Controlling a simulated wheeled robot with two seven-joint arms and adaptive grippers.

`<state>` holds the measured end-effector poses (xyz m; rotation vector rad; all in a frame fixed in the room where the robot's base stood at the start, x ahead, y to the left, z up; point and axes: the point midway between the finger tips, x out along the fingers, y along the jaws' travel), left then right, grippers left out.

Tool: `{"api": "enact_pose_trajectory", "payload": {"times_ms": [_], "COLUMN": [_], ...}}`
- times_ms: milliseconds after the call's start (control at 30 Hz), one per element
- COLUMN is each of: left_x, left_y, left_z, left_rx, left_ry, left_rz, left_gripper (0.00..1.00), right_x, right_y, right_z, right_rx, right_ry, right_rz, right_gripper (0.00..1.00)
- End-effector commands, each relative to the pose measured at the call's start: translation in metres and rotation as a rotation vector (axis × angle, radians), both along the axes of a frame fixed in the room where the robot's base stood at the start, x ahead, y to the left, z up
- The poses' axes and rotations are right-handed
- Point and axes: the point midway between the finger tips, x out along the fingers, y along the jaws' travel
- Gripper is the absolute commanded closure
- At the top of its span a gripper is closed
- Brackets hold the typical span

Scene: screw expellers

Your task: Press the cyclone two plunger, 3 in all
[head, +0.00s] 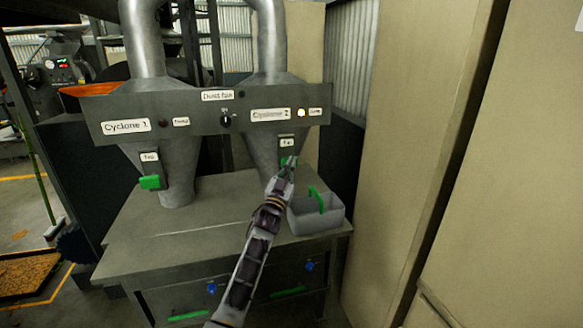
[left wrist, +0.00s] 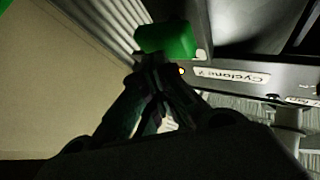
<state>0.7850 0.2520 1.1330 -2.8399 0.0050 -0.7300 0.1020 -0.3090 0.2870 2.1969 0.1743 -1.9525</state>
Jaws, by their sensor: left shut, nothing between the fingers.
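The cyclone 2 funnel (head: 262,150) hangs under the panel, with a "Tap" plate (head: 286,142) on its front. Its green plunger (head: 283,161) sits just below that plate, partly hidden by my gripper. My left gripper (head: 290,163) is shut and empty, its fingertips at the plunger. In the left wrist view the green plunger (left wrist: 166,40) stands right in front of the closed fingertips (left wrist: 152,62); I cannot tell whether they touch. A small lamp (head: 301,112) beside the "Cyclone 2" label glows. My right gripper is not in view.
A grey bin (head: 318,222) with a green handle stands on the bench (head: 150,235) right of my forearm. The cyclone 1 plunger (head: 150,182) is at the left; its lamp (head: 162,123) is dim. A beige wall (head: 400,130) closes off the right side.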

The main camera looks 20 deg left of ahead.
Motion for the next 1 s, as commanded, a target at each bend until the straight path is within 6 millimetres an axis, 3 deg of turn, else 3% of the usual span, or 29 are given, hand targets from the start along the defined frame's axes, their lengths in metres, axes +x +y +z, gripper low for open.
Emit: {"api": "enact_pose_trajectory", "payload": {"times_ms": [433, 1000], "left_x": [-0.010, -0.026], "left_y": [-0.006, -0.018], "left_z": [0.000, 0.000], "left_rx": [0.000, 0.000], "left_ry": [0.002, 0.001], "left_rz": [0.000, 0.000], "left_gripper": [1.00, 1.00], "right_x": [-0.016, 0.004], "right_y": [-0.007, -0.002], "right_z": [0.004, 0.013], "right_rx": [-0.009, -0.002], "right_ry": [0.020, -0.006], "right_rz": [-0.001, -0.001], "right_gripper": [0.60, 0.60]}}
